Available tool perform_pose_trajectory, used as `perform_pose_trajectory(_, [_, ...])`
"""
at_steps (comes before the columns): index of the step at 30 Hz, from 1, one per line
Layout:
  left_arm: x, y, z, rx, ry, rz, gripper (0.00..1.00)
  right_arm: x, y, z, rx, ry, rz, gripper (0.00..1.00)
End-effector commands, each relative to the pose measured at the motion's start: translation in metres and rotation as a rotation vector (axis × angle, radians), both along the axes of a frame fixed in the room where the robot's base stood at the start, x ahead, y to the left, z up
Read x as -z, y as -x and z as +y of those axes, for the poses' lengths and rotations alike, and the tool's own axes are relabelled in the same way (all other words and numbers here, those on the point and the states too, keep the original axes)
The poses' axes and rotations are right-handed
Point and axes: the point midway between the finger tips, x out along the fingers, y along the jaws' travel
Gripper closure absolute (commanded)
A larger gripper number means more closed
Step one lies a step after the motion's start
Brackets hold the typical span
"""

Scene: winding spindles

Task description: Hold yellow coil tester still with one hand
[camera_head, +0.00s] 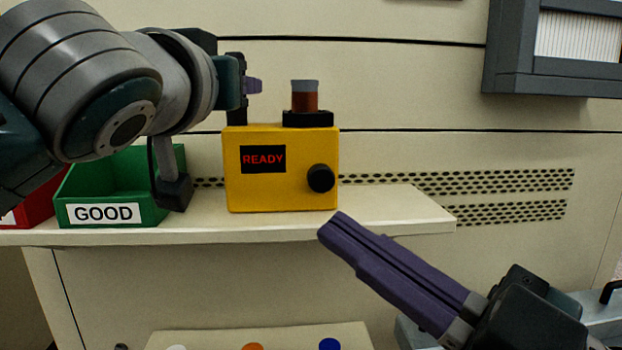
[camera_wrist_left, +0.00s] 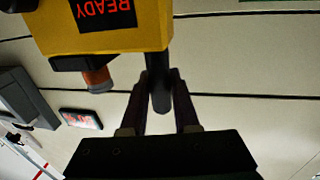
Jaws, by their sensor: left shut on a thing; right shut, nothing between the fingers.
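The yellow coil tester (camera_head: 281,198) stands on the shelf, its display reading READY and a black knob on its front. A copper-coloured coil (camera_head: 304,101) with a grey top sits upright in its black socket. My left gripper (camera_head: 252,86) is at the tester's top left, mostly hidden by its own wrist. In the left wrist view its fingers (camera_wrist_left: 159,86) are shut on a dark upright post (camera_wrist_left: 160,99) on the tester (camera_wrist_left: 60,28). My right gripper (camera_head: 328,227) is shut and empty, its purple fingers pointing up left, in front of the shelf edge below the tester.
A green bin labelled GOOD (camera_head: 150,212) stands left of the tester, with a red bin (camera_head: 40,206) partly hidden beyond it. The shelf (camera_head: 395,214) is bare right of the tester. Below is a board (camera_head: 300,335) with coloured round tops.

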Motion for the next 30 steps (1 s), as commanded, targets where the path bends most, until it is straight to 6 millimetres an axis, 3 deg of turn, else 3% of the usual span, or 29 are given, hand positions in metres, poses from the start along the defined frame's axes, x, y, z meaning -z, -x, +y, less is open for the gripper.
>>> perform_pose_trajectory(11, [0.004,0.0,0.0,-0.001,-0.002,0.01,1.0,0.0,-0.009,0.0,0.002,0.0,0.0,1.0])
perform_pose_trajectory(24, [0.004,0.0,0.0,-0.002,-0.002,0.01,1.0,0.0,-0.067,0.0,0.003,0.001,0.001,1.0])
perform_pose_trajectory(30, [0.004,0.0,0.0,-0.002,-0.002,0.01,1.0,0.0,-0.084,0.0,0.003,-0.001,0.001,1.0])
